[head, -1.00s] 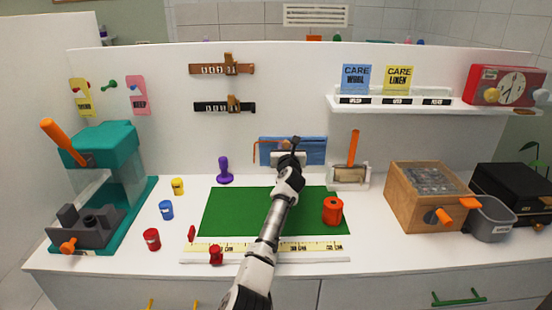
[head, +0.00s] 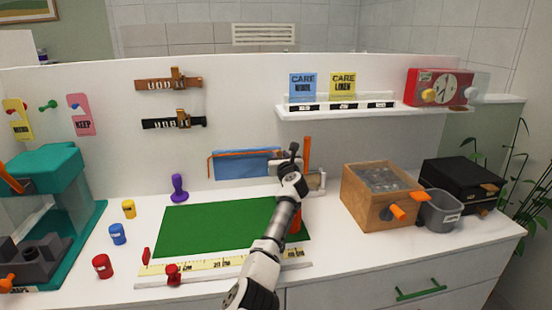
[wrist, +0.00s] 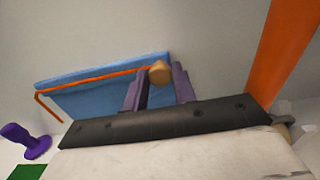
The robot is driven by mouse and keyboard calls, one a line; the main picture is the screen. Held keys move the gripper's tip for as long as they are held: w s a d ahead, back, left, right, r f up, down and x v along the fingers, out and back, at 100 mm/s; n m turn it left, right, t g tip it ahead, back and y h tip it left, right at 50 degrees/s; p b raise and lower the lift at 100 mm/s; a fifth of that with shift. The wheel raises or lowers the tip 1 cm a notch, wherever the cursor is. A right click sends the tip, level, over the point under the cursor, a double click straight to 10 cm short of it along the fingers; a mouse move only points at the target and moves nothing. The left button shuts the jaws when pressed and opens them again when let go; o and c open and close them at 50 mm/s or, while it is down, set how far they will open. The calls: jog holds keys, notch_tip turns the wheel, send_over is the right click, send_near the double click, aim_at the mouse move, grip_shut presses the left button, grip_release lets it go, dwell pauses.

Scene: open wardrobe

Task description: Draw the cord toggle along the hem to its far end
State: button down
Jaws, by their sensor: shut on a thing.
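A blue cloth (head: 232,169) hangs at the back panel, with an orange cord (head: 228,153) along its top hem. The cord's loose left end hangs down past the cloth. In the wrist view the cloth (wrist: 85,90) and cord (wrist: 95,77) run up to a tan toggle (wrist: 160,72). My gripper (wrist: 159,86) is shut on the toggle, its purple fingers on either side, close to the cloth's right end. In the head view my gripper (head: 293,152) is at the cloth's right end, and I cannot make out the toggle there.
An upright orange bar (head: 306,155) stands just right of my gripper; it is large in the wrist view (wrist: 285,50). A purple knobbed peg (head: 179,188) is left of the cloth. A green mat (head: 215,228) lies in front. A wooden box (head: 375,198) stands right.

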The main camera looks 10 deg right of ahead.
jog(key=shift+d, duration=0.25)
jog(key=c, duration=1.1)
grip_release()
jog(key=shift+d, duration=0.15)
jog(key=shift+c, duration=0.2)
jog(key=shift+s, duration=0.1)
jog(key=shift+s, duration=0.5)
jog(key=s+b, duration=0.1)
jog(key=s, duration=1.1)
jog(key=shift+s+b, duration=0.35)
